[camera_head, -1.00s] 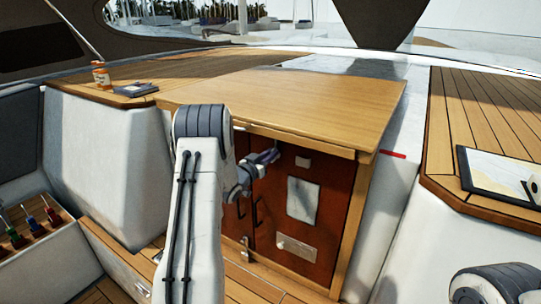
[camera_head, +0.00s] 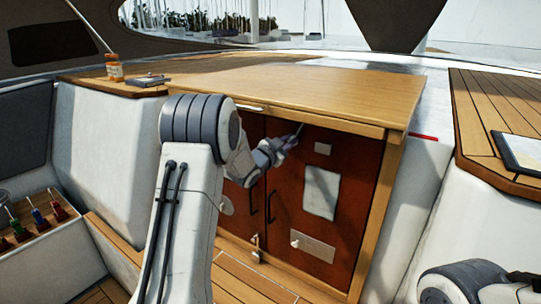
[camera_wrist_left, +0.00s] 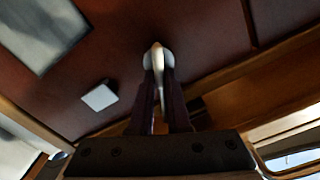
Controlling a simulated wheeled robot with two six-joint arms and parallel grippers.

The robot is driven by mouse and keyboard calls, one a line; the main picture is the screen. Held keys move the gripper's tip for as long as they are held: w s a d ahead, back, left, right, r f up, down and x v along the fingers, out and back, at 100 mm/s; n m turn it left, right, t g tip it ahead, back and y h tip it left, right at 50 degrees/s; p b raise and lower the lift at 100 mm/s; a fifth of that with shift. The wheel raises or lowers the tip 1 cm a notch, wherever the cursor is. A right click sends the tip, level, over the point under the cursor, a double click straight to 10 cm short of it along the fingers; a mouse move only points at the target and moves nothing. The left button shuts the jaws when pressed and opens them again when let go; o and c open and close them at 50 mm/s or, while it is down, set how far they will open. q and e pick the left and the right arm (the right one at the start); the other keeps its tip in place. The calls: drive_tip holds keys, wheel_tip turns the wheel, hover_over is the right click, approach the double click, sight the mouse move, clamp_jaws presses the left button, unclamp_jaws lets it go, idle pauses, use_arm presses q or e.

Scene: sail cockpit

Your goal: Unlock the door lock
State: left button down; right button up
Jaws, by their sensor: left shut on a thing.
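The cabinet's two red-brown doors stand shut, the right door (camera_head: 345,180) beside the left door (camera_head: 228,160). My left gripper (camera_head: 291,139) is in front of the doors' upper part, close to where they meet under the wooden top. In the left wrist view, my left gripper (camera_wrist_left: 160,85) is shut on a small pale rounded piece (camera_wrist_left: 157,57), apparently the door lock, against the door surface. The fingers cover most of this piece, so its turn cannot be told. My right gripper is not in view.
The wooden cabinet top (camera_head: 330,92) overhangs the doors. Dark handles (camera_head: 269,207) and a small pale latch (camera_head: 257,248) are lower down. A rack of tools (camera_head: 35,222) is at the left.

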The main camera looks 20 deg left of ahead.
use_arm(q)
drive_tip(key=m+b, duration=0.4)
drive_tip(key=b, duration=0.1)
drive_tip(key=f+m+b, duration=0.1)
drive_tip(key=m+b, duration=0.3)
drive_tip(key=b, duration=0.2)
drive_tip(key=m+b, duration=0.4)
drive_tip(key=b, duration=0.2)
drive_tip(key=shift+d+f+m, duration=0.2)
drive_tip(key=shift+f+m, duration=0.1)
drive_tip(key=shift+f, duration=0.05)
drive_tip(key=shift+r, duration=0.1)
drive_tip(key=c, duration=0.9)
unclamp_jaws()
